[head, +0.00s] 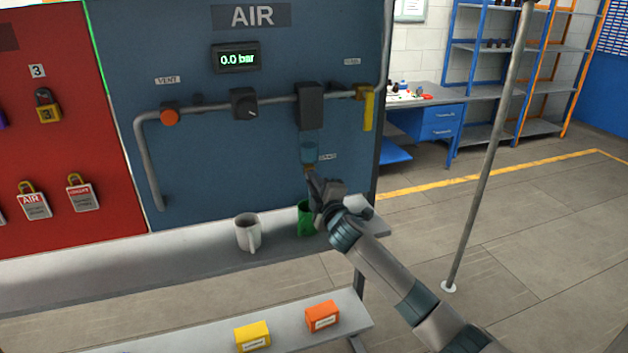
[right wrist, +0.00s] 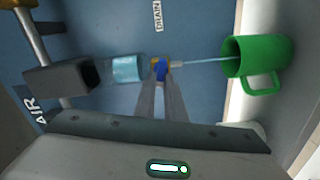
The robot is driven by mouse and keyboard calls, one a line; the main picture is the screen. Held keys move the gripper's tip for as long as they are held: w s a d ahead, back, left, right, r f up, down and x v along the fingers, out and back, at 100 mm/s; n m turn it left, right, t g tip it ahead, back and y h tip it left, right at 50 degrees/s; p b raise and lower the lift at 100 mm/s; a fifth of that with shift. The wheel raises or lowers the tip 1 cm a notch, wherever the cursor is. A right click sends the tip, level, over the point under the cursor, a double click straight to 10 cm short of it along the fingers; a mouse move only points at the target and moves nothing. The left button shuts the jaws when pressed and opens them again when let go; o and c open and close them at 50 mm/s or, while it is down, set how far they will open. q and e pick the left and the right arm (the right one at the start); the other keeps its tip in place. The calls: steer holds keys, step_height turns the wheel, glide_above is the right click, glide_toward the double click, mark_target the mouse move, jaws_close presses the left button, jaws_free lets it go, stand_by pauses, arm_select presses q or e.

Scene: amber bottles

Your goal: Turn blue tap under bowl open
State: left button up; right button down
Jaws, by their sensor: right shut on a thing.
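The clear blue bowl (head: 308,152) hangs under the black filter body (head: 309,106) on the AIR panel. The right wrist view shows the bowl (right wrist: 127,69) sideways. Below it is the small blue tap (right wrist: 161,70) with a brass body, near the DRAIN label (right wrist: 158,16). My right gripper (right wrist: 160,82) is shut on the blue tap, one finger on each side. A thin pale stream runs from the tap's spout into the green mug (right wrist: 257,62). In the head view my right gripper (head: 311,180) hides the tap. My left gripper is out of view.
On the bench (head: 100,265), the green mug (head: 304,217) stands partly behind my right gripper, with a white mug (head: 248,236) to its left. The gauge (head: 236,58) reads 0.0 bar. A yellow lever (head: 368,110) hangs at the pipe's right. A pole (head: 490,150) stands right.

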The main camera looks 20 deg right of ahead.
steer(key=shift+f+n, duration=0.2)
steer(key=shift+n, duration=1.3)
steer(key=c, duration=1.8)
jaws_free()
steer(key=shift+s, duration=0.15)
steer(key=shift+s+d+b, duration=0.15)
steer(key=shift+s+b, duration=1.1)
steer(key=shift+s, duration=3.05)
steer(key=shift+s+d+b, duration=0.1)
steer(key=shift+s+b, duration=1.15)
steer(key=shift+s, duration=3)
steer(key=shift+f, duration=0.1)
